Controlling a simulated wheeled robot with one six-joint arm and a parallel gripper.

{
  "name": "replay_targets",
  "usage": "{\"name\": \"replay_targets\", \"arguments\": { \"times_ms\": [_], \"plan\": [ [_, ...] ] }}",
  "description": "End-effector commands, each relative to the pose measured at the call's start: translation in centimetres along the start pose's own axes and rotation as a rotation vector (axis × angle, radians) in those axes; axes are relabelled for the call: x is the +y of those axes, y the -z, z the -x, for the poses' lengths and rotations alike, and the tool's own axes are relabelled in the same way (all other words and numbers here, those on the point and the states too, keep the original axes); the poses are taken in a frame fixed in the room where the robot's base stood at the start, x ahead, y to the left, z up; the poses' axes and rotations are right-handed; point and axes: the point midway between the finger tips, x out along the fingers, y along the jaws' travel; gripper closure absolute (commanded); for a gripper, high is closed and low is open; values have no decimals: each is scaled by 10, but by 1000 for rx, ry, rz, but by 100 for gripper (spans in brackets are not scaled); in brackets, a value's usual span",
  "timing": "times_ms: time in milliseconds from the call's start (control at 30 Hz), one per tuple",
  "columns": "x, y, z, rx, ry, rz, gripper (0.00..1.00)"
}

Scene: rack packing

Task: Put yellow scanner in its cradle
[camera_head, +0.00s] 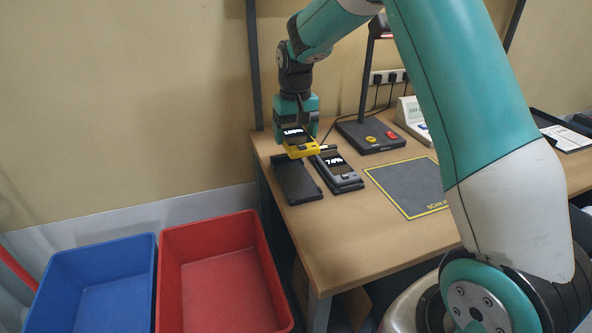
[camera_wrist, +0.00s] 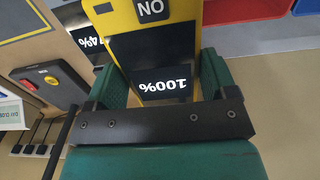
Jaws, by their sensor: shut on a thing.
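The yellow scanner (camera_head: 302,147) is in my gripper (camera_head: 296,122), above the left end of the table. Its screen reads 100%. In the wrist view the yellow scanner (camera_wrist: 150,52) lies between both fingers of my gripper (camera_wrist: 165,82), which are shut on it. An empty dark cradle (camera_head: 297,183) sits on the table below and a little in front of the scanner. A second cradle beside it on the right holds a grey scanner (camera_head: 337,168) whose screen reads 74%. The scanner appears to be above the cradle's back end; the exact gap is hard to tell.
A stand with a dark base (camera_head: 369,137) and red and yellow buttons is behind on the table (camera_head: 330,255). A yellow-edged dark mat (camera_head: 408,184) lies to the right. Red (camera_head: 271,287) and blue (camera_head: 150,270) bins stand left of the table.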

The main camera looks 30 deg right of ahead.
Motion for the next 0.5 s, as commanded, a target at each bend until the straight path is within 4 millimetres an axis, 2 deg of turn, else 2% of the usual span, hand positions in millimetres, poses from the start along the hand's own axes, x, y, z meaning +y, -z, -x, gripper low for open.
{"name": "replay_targets", "arguments": {
  "times_ms": [100, 200, 500],
  "plan": [
    [0, -1, -32, -5, -1, 0, 53],
    [0, 0, -51, -2, 0, 0, 53],
    [0, 0, -79, -1, 0, 0, 53]
  ]
}}
